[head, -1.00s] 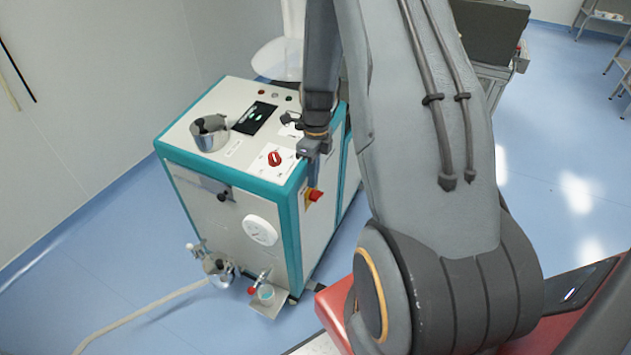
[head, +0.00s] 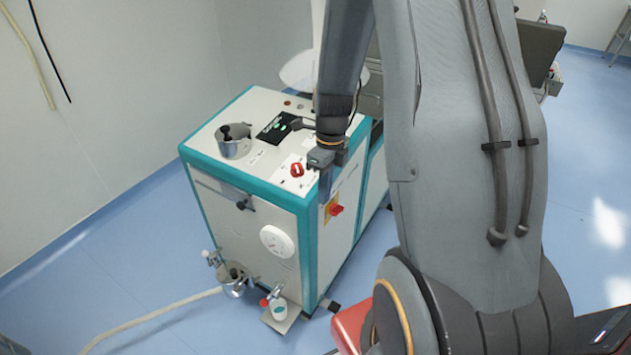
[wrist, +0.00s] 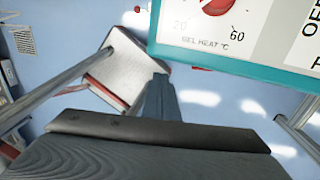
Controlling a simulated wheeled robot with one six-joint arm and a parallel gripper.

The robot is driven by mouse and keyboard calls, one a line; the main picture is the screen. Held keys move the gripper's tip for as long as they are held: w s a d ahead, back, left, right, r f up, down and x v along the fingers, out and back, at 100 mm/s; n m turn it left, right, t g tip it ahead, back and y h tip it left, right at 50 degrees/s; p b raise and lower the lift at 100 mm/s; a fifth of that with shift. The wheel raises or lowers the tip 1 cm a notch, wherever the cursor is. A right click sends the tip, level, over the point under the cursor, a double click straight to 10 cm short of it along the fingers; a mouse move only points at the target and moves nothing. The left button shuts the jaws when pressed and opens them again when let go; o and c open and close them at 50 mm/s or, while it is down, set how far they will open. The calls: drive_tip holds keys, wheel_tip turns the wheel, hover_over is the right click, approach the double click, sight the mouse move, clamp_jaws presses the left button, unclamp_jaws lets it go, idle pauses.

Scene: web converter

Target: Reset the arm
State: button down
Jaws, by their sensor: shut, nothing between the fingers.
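My arm rises in front of the camera in the head view and bends down to my gripper (head: 324,187). The gripper points downward at the front right corner of the white and teal machine (head: 255,210), close to its top edge. I cannot tell whether it touches the machine. In the wrist view the narrow grey fingers of my gripper (wrist: 160,98) are together with nothing between them. The machine's control panel (wrist: 260,35), with a red dial marked "GEL HEAT °C", shows at the upper right there.
The machine's top carries a metal pot (head: 235,148), a dark display (head: 278,128) and a red knob (head: 297,170). A red stop button (head: 336,209) juts from its side. A pale hose (head: 150,318) lies on the blue floor. Open floor (head: 110,290) shows at left.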

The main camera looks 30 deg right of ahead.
drive_tip(key=s+a+r+n+t+b, duration=0.1)
drive_tip(key=s+a+r+n, duration=0.3)
drive_tip(key=n, duration=1)
drive_tip(key=s+a+r+n+t+h+b, duration=0.1)
drive_tip(key=s+a+r+n, duration=0.3)
drive_tip(key=n, duration=1)
drive_tip(key=shift+s+a+r+b, duration=0.25)
drive_tip(key=shift+a+b, duration=0.3)
drive_tip(key=shift+a, duration=0.6)
drive_tip(key=c, duration=2.5)
unclamp_jaws()
drive_tip(key=shift+s+a+n, duration=0.1)
drive_tip(key=shift+s+n, duration=0.05)
drive_tip(key=shift+n, duration=0.35)
drive_tip(key=o, duration=0.8)
drive_tip(key=shift+s+r+n, duration=0.1)
drive_tip(key=shift+s+n, duration=0.05)
drive_tip(key=shift+n, duration=0.15)
drive_tip(key=shift+c, duration=0.2)
drive_tip(key=shift+a, duration=0.15)
